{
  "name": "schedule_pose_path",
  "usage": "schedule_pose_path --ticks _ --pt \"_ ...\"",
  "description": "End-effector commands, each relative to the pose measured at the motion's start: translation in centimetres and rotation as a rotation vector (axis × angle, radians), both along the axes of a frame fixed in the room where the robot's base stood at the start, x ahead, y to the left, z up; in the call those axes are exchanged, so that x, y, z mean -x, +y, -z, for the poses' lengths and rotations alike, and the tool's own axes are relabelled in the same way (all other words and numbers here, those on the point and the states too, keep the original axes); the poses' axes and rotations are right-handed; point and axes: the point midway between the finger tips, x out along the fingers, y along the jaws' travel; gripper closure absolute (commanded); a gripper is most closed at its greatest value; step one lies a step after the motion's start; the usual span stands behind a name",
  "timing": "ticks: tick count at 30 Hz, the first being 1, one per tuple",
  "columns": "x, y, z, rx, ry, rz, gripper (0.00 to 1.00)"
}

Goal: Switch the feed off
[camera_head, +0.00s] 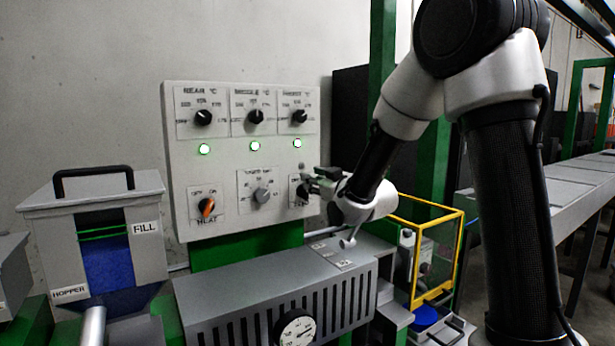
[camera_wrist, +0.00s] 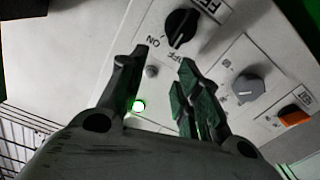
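The black feed knob (camera_wrist: 181,25) sits on the control panel, just beyond my fingertips in the wrist view. ON and OFF are printed beside it, upside down there. I cannot tell for sure which word its pointer faces. In the head view the feed knob (camera_head: 302,190) is at the panel's lower right, partly hidden by my gripper (camera_head: 318,181). My gripper (camera_wrist: 164,56) is open and empty in the wrist view, its two fingers apart. The fingers appear short of the knob, not around it.
The grey screw-speed knob (camera_head: 262,195) and orange heat knob (camera_head: 207,207) are left of the feed knob. A small grey dome (camera_wrist: 152,71) and a lit green lamp (camera_wrist: 138,106) show between my fingers. The slotted barrel cover (camera_head: 275,290) lies below the panel; the hopper (camera_head: 105,235) stands left.

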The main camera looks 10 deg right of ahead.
Motion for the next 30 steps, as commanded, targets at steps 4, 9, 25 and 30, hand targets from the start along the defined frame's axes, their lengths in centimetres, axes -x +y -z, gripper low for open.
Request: schedule_pose_path --ticks 4,9,25,30 --pt "3.2 -1.2 3.6 -0.199 0.065 0.003 0.67" --pt "1.9 -0.7 4.0 -0.235 0.073 0.002 0.67" --pt "-3.6 1.1 3.9 -0.231 0.072 0.002 0.67" --pt "-3.6 1.1 3.9 -0.231 0.072 0.002 0.67"
